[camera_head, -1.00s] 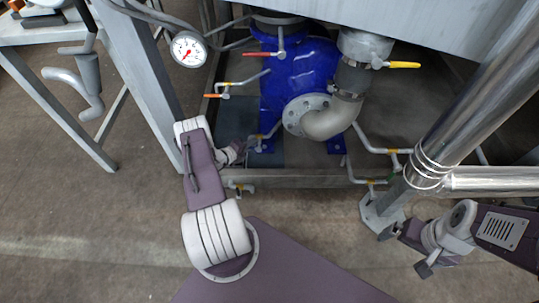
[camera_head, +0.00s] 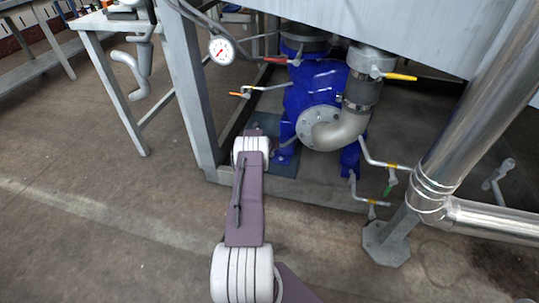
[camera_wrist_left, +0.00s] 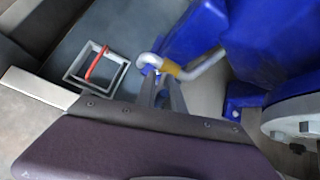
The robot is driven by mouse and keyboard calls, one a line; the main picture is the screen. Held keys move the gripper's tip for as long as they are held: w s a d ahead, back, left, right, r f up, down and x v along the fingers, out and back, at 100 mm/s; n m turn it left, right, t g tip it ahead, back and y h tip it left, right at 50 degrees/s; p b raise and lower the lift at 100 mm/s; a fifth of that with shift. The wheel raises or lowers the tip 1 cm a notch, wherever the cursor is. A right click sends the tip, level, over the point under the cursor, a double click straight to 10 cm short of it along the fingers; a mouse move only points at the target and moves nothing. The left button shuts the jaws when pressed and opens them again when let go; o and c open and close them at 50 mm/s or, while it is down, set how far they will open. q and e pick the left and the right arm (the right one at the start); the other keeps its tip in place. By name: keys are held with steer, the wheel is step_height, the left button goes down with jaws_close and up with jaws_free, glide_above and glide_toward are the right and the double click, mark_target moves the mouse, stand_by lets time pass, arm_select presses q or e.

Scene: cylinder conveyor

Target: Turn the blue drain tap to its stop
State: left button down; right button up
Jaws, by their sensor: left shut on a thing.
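In the left wrist view my left gripper (camera_wrist_left: 163,88) is shut at the end of a thin pale drain pipe (camera_wrist_left: 208,62) with a yellow band. A small bit of the blue drain tap (camera_wrist_left: 149,71) shows at the fingertips, below the pipe's bend. The fingers hide most of the tap, so its angle cannot be read. In the head view my left arm reaches down beside the blue pump body (camera_head: 315,88) and hides the gripper and the tap. My right gripper is out of view.
A red handle (camera_wrist_left: 97,62) on a square grey frame lies left of the fingers. Red (camera_head: 274,60), orange (camera_head: 238,95), yellow (camera_head: 400,77) and green (camera_head: 387,190) handles surround the pump. A steel post (camera_head: 196,100) stands left of my arm.

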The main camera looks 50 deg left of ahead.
arm_select(q)
steer(key=shift+w+d+m+g+y+p, duration=0.1)
steer(key=shift+d+m+g+y+p, duration=0.15)
steer(key=shift+y, duration=0.25)
steer(key=shift+w+d+m+g+y+p, duration=0.1)
steer(key=shift+m+g+y, duration=0.15)
steer(key=shift+y, duration=0.25)
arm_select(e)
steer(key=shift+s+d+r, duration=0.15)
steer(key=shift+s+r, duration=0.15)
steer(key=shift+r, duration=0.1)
arm_select(q)
steer(key=c, duration=1.5)
jaws_free()
steer(key=shift+f, duration=0.1)
steer(key=shift+o, duration=0.2)
steer(key=shift+r, duration=0.2)
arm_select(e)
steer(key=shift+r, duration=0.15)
